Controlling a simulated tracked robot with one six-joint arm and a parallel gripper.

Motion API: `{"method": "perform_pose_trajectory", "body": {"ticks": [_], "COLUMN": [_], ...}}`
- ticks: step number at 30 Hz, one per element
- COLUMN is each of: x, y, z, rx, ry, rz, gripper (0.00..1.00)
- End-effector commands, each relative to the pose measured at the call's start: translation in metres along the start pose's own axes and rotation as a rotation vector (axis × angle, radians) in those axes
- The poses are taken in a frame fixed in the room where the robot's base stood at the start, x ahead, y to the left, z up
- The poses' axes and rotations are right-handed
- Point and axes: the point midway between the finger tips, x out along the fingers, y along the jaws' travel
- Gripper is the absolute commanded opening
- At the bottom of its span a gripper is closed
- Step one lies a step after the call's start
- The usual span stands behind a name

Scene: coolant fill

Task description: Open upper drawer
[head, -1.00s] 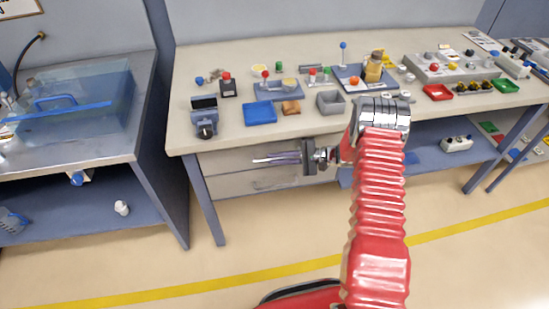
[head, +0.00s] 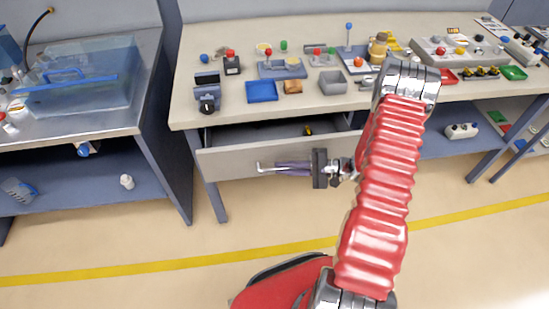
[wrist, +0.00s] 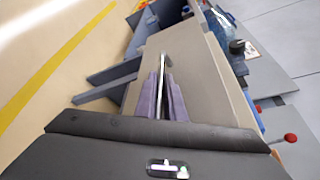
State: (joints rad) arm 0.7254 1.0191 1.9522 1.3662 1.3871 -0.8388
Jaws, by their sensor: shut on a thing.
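The upper drawer (head: 235,160) is pulled out from under the workbench, and its inside shows behind the front panel. Its front panel (wrist: 205,85) also shows in the wrist view, tilted. My gripper (head: 268,167) lies across the drawer front from the right, with its fingers shut on the metal drawer handle. In the wrist view the purple-grey fingers (wrist: 162,95) close around the bright handle bar (wrist: 165,65). The right part of the drawer is partly hidden by my arm.
A small yellow and dark object (head: 308,130) lies in the drawer. The workbench top (head: 215,118) carries a blue tray (head: 262,91), a grey bin (head: 333,82) and several small parts. A side bench with a clear blue box (head: 85,85) stands at the left. The floor in front is clear.

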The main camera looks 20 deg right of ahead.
Motion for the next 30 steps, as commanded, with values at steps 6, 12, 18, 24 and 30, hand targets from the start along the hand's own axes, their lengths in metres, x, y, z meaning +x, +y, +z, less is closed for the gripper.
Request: {"method": "perform_pose_trajectory", "body": {"ticks": [6,12,18,24,30], "x": [-0.022,-0.032,-0.036,-0.037,-0.037], "y": [0.023,0.04,0.048,0.049,0.049], "z": [0.025,0.048,0.059,0.06,0.059], "rx": [0.005,0.004,0.003,0.002,0.002], "ry": [0.026,0.028,0.028,0.028,0.029], "rz": [-0.008,-0.01,-0.01,-0.009,-0.009], "gripper": [0.0,0.0,0.0,0.0,0.11]}}
